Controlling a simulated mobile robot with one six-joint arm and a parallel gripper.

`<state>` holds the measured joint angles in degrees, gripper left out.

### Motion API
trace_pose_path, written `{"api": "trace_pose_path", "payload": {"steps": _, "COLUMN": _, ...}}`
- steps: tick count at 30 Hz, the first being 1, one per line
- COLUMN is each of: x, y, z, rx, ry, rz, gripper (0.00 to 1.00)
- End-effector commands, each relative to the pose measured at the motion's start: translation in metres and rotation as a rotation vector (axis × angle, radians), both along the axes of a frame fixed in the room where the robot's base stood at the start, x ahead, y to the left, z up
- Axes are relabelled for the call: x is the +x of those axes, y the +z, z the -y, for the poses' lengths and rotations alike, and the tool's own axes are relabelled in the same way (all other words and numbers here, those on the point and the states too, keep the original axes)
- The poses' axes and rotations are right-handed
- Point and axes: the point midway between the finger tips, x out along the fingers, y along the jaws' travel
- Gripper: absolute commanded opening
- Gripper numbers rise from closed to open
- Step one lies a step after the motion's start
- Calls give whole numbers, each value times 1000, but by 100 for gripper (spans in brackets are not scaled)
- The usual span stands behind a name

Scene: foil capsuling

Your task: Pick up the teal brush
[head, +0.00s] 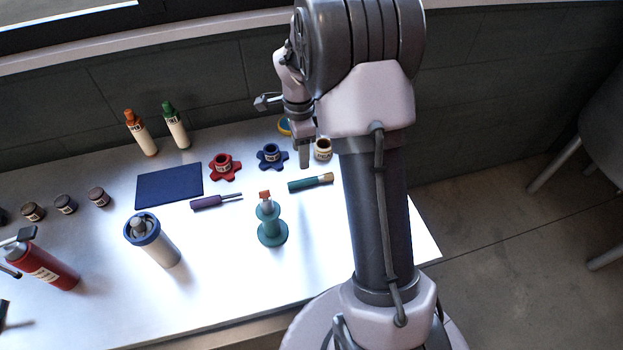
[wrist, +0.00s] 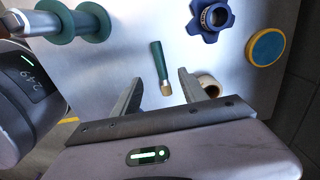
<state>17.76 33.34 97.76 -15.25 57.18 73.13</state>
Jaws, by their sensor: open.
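The teal brush (head: 310,183) lies flat on the table, with a teal handle and a tan tip at its right end in the head view. In the wrist view the teal brush (wrist: 159,66) lies ahead of the jaws, its tan tip nearest to me. My gripper (wrist: 157,88) is open and empty, with the brush between the lines of its two fingers in that view. In the head view my gripper (head: 304,160) hangs above the table behind the brush, partly hidden by my arm. I cannot tell its exact height.
A teal spool-shaped stand (head: 271,228) is in front of the brush. A cream jar (head: 322,150) is behind it; in the wrist view it shows by the right finger (wrist: 208,86). A blue star-shaped holder (head: 272,157) and a purple-handled tool (head: 206,202) lie to the left.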

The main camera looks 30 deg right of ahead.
Motion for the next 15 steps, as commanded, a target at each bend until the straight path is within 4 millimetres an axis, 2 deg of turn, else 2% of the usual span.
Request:
{"api": "trace_pose_path", "payload": {"steps": 1, "x": -1, "y": -21, "z": 0, "rx": 1, "ry": 0, "rz": -4, "gripper": 51}}
{"api": "trace_pose_path", "payload": {"steps": 4, "x": -1, "y": -46, "z": 0, "rx": 1, "ry": 0, "rz": -2, "gripper": 51}}
{"api": "trace_pose_path", "payload": {"steps": 6, "x": 0, "y": -58, "z": 0, "rx": 0, "ry": 1, "rz": 0, "gripper": 51}}
{"api": "trace_pose_path", "payload": {"steps": 11, "x": 0, "y": -71, "z": 1, "rx": 0, "ry": 2, "rz": 1, "gripper": 51}}
{"api": "trace_pose_path", "payload": {"steps": 15, "x": -3, "y": -96, "z": 3, "rx": 0, "ry": 1, "rz": 0, "gripper": 51}}
